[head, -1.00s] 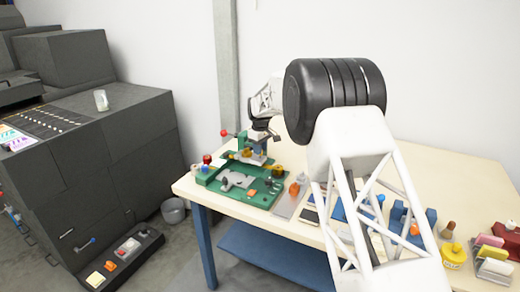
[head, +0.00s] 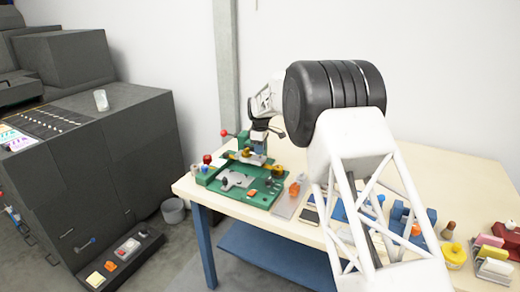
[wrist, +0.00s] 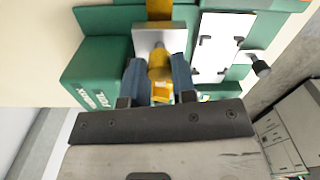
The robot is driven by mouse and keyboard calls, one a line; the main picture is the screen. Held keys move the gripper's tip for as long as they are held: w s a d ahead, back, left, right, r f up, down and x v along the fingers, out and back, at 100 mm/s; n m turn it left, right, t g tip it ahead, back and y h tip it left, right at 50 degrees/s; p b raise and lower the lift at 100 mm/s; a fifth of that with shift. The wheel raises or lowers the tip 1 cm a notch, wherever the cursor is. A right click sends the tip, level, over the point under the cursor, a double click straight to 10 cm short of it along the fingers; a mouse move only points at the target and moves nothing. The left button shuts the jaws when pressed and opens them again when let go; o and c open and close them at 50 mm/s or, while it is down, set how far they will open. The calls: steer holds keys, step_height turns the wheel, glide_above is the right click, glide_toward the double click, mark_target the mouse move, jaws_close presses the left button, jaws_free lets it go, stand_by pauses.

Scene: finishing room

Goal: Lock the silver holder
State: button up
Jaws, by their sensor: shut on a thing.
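A silver block (wrist: 146,38), apparently the silver holder, sits on the green machine in the wrist view. A yellow, knob-like part (wrist: 160,63) stands at its front. My gripper (wrist: 158,82) has its two blue-grey fingers on either side of this yellow part and is shut on it. In the head view my gripper (head: 260,142) is over the back of the green machine (head: 211,184), and its fingertips are too small to make out there. The inner finger faces and the lower side of the holder are hidden.
A white plate with dark clips (wrist: 222,45) and a black knob (wrist: 260,65) lie right of the holder. A red-ball lever (head: 224,133) stands at the machine's left. Several small items cover the table's right part. A dark cabinet (head: 150,130) stands at left.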

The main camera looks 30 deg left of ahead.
steer(key=o, duration=0.9)
steer(key=shift+o, duration=0.2)
steer(key=shift+r, duration=0.1)
steer(key=shift+r, duration=3.85)
